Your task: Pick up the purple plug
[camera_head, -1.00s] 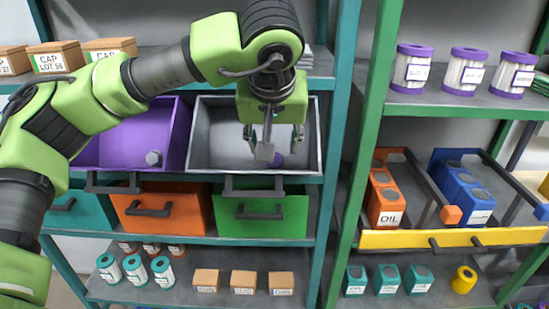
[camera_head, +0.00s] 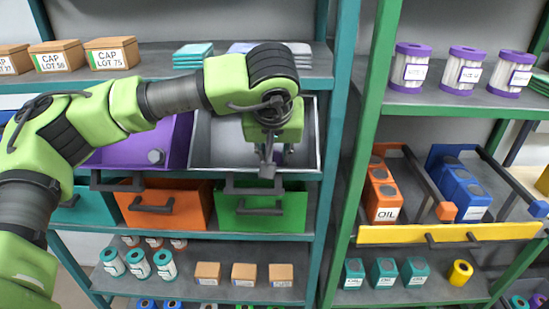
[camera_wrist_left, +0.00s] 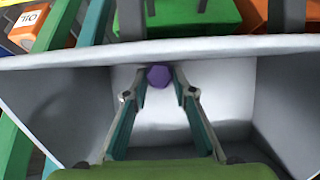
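The purple plug (camera_wrist_left: 158,76) is a small faceted knob in the grey bin. In the left wrist view it sits between the fingertips, with a fingertip against each side. My left gripper (camera_wrist_left: 160,82) is shut on it, as far as the picture shows. In the head view my left gripper (camera_head: 272,160) reaches down into the grey bin (camera_head: 314,135) from above and hides the plug. I cannot tell whether the plug is clear of the bin floor. My right gripper is not in view.
The purple bin (camera_head: 125,155) with a grey hex piece (camera_head: 156,156) is left of the grey bin. Orange (camera_head: 192,205) and green (camera_head: 285,218) drawers are below. A green shelf post (camera_head: 365,130) stands to the right. Cap boxes (camera_head: 112,53) sit on the shelf above.

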